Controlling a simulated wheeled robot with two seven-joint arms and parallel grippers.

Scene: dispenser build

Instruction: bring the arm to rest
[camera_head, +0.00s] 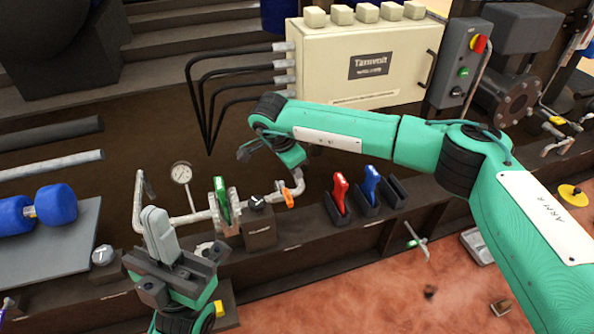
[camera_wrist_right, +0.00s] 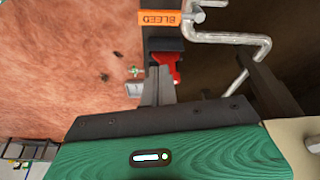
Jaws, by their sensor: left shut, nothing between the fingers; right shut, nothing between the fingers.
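My right arm (camera_head: 360,135) reaches in from the right across the bench, bent down at the wrist. Its gripper (camera_head: 246,152) hangs above the bench, left of the red handle and apart from the pipework. In the right wrist view its fingers (camera_wrist_right: 158,86) are together and empty, with a red part (camera_wrist_right: 164,70) beyond them. My left gripper (camera_head: 156,228) is at the lower left, fingers upward, shut and empty, in front of the pipe and gauge. It partly hides the pipework behind it.
A green-handled valve (camera_head: 221,195), a gauge (camera_head: 181,174), a red handle (camera_head: 340,191) and a blue handle (camera_head: 371,184) line the bench. A cream Tamvolt box (camera_head: 365,67) stands behind.

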